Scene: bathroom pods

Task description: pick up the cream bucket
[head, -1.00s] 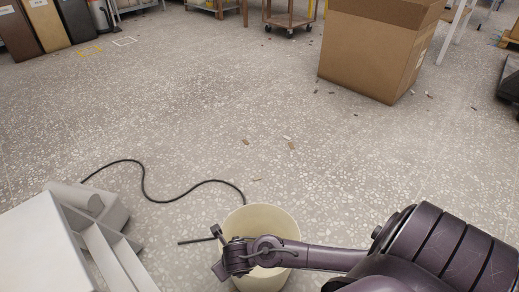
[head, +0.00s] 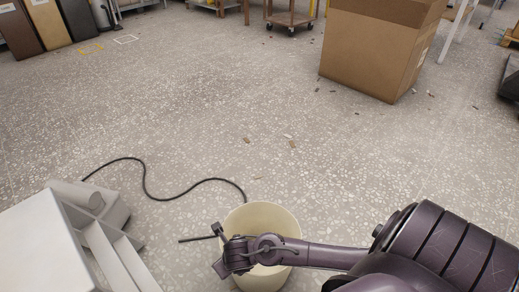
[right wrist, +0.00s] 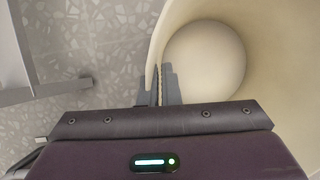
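The cream bucket (head: 284,218) stands upright on the speckled floor at the bottom middle of the head view, its open top facing up. My right arm comes in from the right, and my right gripper (head: 219,250) is at the bucket's left side. In the right wrist view the two fingers (right wrist: 158,88) are close together, one outside and one inside the bucket's wall, pinching its rim. The bucket's inside (right wrist: 265,60) and round bottom show there and it looks empty. The gripper and arm hide part of the bucket in the head view. My left gripper is not in view.
A pale grey structure (head: 40,240) stands at the lower left, close to the bucket. A dark cable (head: 143,180) lies on the floor behind the bucket. A large cardboard box (head: 370,50) stands at the back right among small debris. The middle floor is mostly clear.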

